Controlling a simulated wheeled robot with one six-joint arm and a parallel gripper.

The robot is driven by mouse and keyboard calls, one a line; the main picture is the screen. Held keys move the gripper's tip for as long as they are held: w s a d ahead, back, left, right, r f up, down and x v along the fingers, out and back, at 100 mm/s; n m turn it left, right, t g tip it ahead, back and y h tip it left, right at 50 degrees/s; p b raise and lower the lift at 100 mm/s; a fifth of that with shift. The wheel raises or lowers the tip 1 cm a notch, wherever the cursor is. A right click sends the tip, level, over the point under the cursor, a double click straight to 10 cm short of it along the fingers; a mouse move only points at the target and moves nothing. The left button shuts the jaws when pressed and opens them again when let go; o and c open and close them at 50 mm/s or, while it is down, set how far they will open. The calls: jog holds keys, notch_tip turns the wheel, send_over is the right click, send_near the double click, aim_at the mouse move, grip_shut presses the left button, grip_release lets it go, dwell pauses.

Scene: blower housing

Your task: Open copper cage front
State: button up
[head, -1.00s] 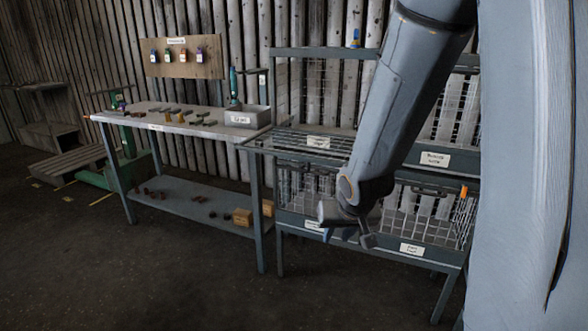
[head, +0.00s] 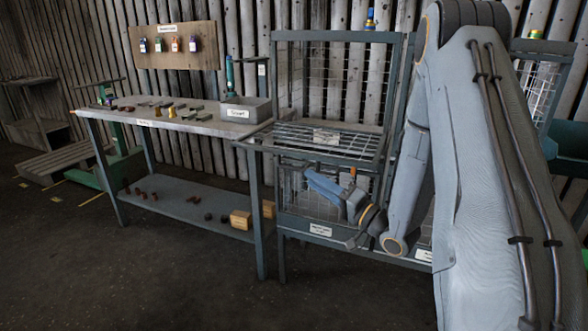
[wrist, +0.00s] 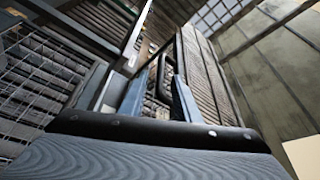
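A rack of wire-mesh cages stands in the head view. The lower left cage (head: 290,215) has a mesh front with a label strip (head: 320,229); I cannot read clearly which cage is the copper one. My gripper (head: 316,181) is in front of this lower cage, close to its mesh. In the wrist view my two fingers (wrist: 158,97) are apart, with a dark bar handle (wrist: 160,75) showing between or just beyond them. I cannot tell whether they touch it. My arm hides the lower right of the rack.
Above, a mesh panel (head: 330,140) lies nearly flat below a tall mesh frame. A workbench (head: 180,122) with small parts and a grey bin (head: 246,110) stands left, close to the rack. Brown boxes sit on its lower shelf. The floor (head: 150,270) in front is clear.

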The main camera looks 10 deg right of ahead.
aim_at(296, 169)
jog(key=x, duration=0.7)
jog(key=shift+w+a+r+p, duration=0.15)
jog(key=shift+w+a+p, duration=0.1)
jog(key=shift+a+p, duration=0.05)
grip_shut()
